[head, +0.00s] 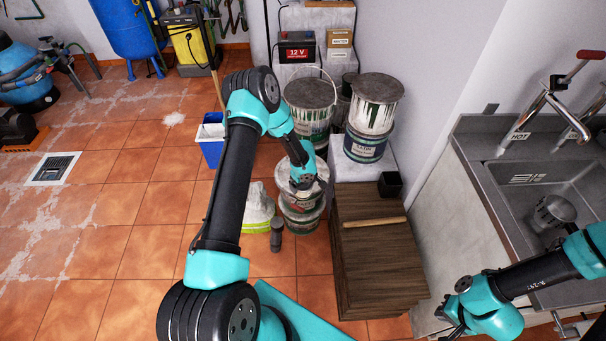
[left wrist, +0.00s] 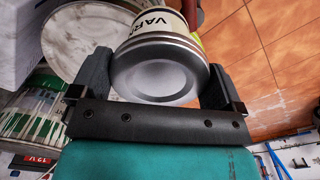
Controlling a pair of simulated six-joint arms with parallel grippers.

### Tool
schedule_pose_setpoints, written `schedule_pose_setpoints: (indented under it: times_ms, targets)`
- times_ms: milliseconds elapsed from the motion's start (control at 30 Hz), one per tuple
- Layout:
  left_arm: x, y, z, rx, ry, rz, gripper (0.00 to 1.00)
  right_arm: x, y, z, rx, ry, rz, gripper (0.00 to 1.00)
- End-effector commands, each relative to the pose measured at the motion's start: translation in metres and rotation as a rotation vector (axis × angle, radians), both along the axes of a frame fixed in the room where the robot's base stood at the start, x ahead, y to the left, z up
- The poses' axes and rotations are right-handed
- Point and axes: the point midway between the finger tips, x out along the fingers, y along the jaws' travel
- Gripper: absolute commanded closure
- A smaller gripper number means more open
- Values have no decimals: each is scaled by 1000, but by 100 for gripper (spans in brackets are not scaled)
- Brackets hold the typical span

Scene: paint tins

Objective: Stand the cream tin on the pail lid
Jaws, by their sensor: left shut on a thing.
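My left gripper (head: 304,182) is shut on the cream tin, low over a stack of paint tins (head: 302,222). In the left wrist view, the cream tin (left wrist: 157,60) has a grey lid and dark lettering starting "VAR". It sits between the two dark fingers (left wrist: 157,85). In the head view, the gripper largely hides it. A broad pale round lid (left wrist: 85,35) lies beyond the left finger; I cannot tell whether the tin touches it. A pail with a wire handle and dark lid (head: 310,93) stands behind. My right gripper (head: 452,308) is beside the sink cabinet, its opening unclear.
A drip-stained tin (head: 376,102) stands on a blue-labelled tin (head: 364,146) at the back. A wooden crate (head: 375,260) with a stick on top is right of the stack.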

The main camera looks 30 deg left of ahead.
Motion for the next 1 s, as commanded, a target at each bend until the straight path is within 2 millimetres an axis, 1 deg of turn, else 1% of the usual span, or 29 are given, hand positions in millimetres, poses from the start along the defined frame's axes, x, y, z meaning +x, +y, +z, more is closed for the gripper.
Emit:
schedule_pose_setpoints:
  times_ms: [33, 300, 633, 800, 1000]
  targets:
    - [5, 2, 0, 0, -3, 1, 49, 0, 0, 0, 0, 0, 0, 100]
    - [28, 17, -3, 0, -3, 2, 49, 0, 0, 0, 0, 0, 0, 100]
    - [60, 38, -6, 2, -3, 1, 49, 0, 0, 0, 0, 0, 0, 100]
    - [67, 43, -7, 1, -1, 0, 49, 0, 0, 0, 0, 0, 0, 100]
    - [67, 43, -7, 1, -1, 0, 49, 0, 0, 0, 0, 0, 0, 100]
